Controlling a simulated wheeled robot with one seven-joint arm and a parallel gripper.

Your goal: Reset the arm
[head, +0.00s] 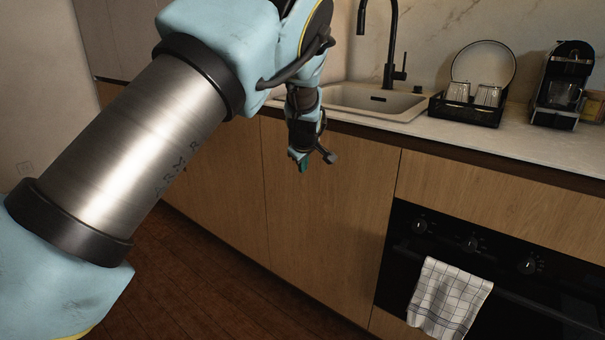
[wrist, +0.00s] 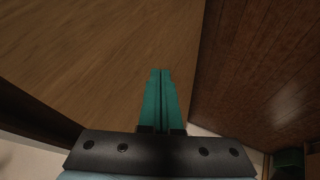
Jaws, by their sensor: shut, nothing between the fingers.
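My gripper (head: 302,164) hangs in front of the wooden cabinet doors (head: 335,215), just below the counter edge, in the head view. My blue arm with its metal link crosses the left half of that view and hides part of the counter. In the wrist view the two green fingers (wrist: 161,75) lie side by side, shut with nothing between them. They point along a wooden cabinet front (wrist: 90,50), and the dark wooden floor (wrist: 260,75) shows to the right.
The counter (head: 440,132) holds a sink (head: 365,98) with a black tap (head: 391,45), a dish rack (head: 465,112) with glasses and a plate, and a coffee machine (head: 562,85). A checked towel (head: 448,298) hangs on the oven (head: 520,265). Floor (head: 215,275) below is clear.

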